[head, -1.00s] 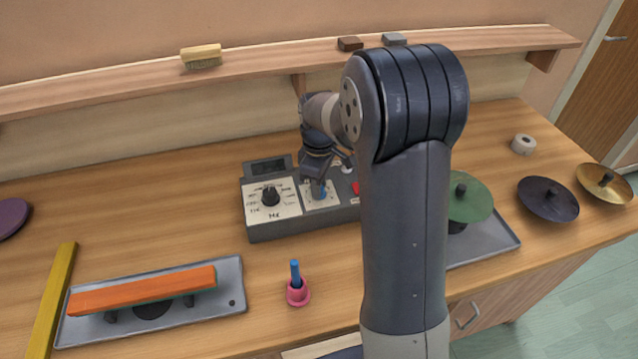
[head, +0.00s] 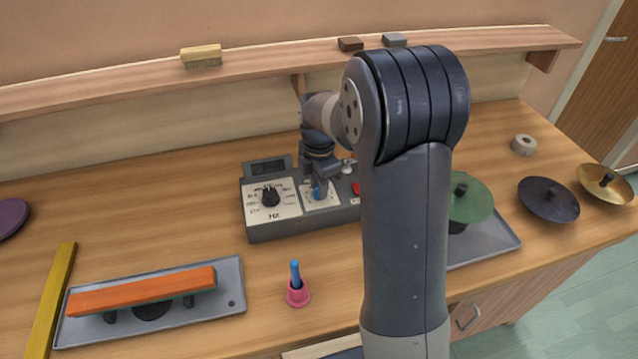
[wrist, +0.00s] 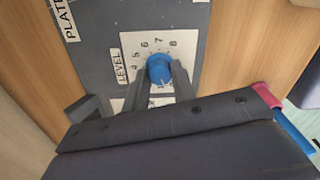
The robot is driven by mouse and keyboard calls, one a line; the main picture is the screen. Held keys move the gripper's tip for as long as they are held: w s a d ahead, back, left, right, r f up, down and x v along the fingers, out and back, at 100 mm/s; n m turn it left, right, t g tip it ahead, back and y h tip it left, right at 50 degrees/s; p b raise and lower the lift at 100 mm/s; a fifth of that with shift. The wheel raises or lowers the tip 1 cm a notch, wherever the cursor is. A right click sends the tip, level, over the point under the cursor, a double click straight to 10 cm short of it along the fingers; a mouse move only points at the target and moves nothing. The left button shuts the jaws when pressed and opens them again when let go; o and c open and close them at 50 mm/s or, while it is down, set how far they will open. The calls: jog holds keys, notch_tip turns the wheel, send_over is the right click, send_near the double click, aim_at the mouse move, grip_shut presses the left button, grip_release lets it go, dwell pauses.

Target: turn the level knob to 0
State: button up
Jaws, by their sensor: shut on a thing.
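The blue level knob (wrist: 160,68) sits on a light dial plate marked LEVEL, with the numbers 4 to 8 readable around its far side. The rest of the scale is hidden by my fingers, and I cannot make out where the knob points. My gripper (wrist: 160,82) is shut on the knob, one finger on each side. In the head view the knob (head: 317,191) shows under my gripper (head: 319,182), on the grey control box (head: 290,231).
Left of the level plate is a black knob (head: 270,196) on an Hz dial, below a small dark display (head: 268,167). A red button (head: 356,188) is on the right. A pink holder (head: 298,293) with a blue stick stands in front of the box.

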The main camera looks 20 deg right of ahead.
jog(key=shift+n, duration=0.6)
jog(key=o, duration=1)
jog(key=shift+r, duration=0.15)
notch_tip(320, 180, up, 11)
jog(key=shift+f+b, duration=0.2)
jog(key=shift+b, duration=0.2)
